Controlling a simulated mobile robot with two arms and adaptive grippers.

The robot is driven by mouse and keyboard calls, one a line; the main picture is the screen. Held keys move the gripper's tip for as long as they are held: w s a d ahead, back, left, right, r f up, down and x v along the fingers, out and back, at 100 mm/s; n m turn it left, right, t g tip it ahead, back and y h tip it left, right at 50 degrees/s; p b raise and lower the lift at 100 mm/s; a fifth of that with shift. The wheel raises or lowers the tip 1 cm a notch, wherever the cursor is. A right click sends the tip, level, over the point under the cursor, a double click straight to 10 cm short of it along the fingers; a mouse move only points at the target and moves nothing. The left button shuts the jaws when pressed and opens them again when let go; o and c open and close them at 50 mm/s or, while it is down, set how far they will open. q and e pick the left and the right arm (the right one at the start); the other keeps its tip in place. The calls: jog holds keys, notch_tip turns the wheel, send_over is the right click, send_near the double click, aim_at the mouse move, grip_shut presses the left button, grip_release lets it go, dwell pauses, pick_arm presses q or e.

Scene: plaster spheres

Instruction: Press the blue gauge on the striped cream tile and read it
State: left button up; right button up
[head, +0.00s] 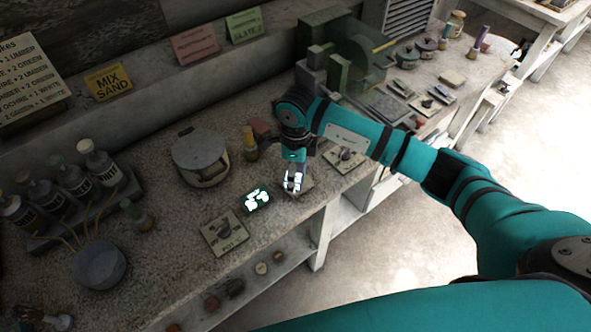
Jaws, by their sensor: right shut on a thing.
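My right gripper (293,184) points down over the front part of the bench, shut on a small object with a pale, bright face. It looks like the gauge, but its blue colour is not clear. A cream tile (306,187) lies right under and beside the fingertips, mostly hidden by them; I cannot make out stripes or tell whether the held object touches it.
Other tiles with dark pieces lie front left (224,232) and behind my arm (345,158). A lidded pot (201,156), a yellow-topped bottle (250,144) and a rack of bottles (70,190) stand left. The bench's front edge is close to the gripper.

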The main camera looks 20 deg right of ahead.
jog(key=shift+s+f+b, duration=0.15)
jog(key=shift+f+b, duration=0.35)
dwell(1.5)
jog(key=shift+r, duration=0.15)
jog(key=shift+r+p, duration=0.65)
jog(key=shift+r, duration=0.3)
jog(key=shift+r+p, duration=1.35)
jog(key=shift+r, duration=1.25)
